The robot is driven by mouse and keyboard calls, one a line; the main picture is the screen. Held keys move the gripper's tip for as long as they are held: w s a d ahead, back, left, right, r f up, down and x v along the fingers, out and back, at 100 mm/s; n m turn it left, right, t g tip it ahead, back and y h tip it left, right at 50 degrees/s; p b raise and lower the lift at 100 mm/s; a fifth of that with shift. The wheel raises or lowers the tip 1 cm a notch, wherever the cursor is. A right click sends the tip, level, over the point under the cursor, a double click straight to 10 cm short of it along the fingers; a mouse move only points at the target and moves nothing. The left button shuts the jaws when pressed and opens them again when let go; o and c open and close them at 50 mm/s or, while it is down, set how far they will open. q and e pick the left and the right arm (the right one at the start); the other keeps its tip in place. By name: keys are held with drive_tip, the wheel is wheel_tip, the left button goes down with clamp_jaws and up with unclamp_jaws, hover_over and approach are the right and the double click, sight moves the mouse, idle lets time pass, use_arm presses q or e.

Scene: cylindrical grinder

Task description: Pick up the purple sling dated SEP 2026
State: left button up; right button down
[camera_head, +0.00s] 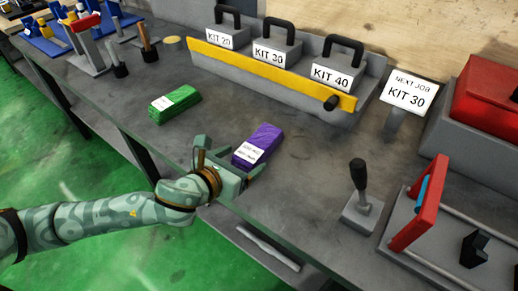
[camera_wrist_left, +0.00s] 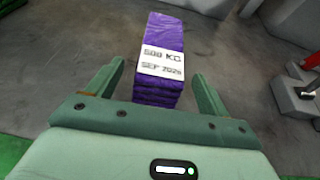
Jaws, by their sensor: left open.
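The purple sling (camera_head: 262,139) is a folded bundle lying on the grey workbench, with a white label facing its near end. In the left wrist view the purple sling (camera_wrist_left: 164,32) carries a label reading 500 KG, SEP 2026. My left gripper (camera_head: 229,162) is at the bench's front edge, just short of the sling. In the left wrist view its two open fingers (camera_wrist_left: 157,92) stand on either side of the sling's near end, with visible gaps and nothing gripped. My right gripper shows in neither view.
A green sling (camera_head: 174,104) lies to the left on the bench (camera_head: 215,92). Behind is a tray with yellow edge (camera_head: 262,71) holding kit weights. A NEXT JOB KIT 30 sign (camera_head: 409,92), a black-handled lever (camera_head: 360,190) and a red-handled fixture (camera_head: 420,208) stand to the right.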

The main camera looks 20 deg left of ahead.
sight(251, 154)
use_arm(q)
drive_tip(key=b+x, duration=0.2)
drive_tip(key=x, duration=0.2)
drive_tip(key=shift+w, duration=0.25)
drive_tip(key=shift+w+d, duration=0.1)
drive_tip(key=shift+w, duration=0.05)
drive_tip(key=shift+r, duration=0.15)
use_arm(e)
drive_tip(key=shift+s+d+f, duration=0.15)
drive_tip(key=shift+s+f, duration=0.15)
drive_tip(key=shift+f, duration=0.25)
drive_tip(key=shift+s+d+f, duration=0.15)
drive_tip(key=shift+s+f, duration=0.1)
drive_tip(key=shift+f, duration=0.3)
use_arm(q)
drive_tip(key=c, duration=1.3)
drive_tip(key=shift+o, duration=0.2)
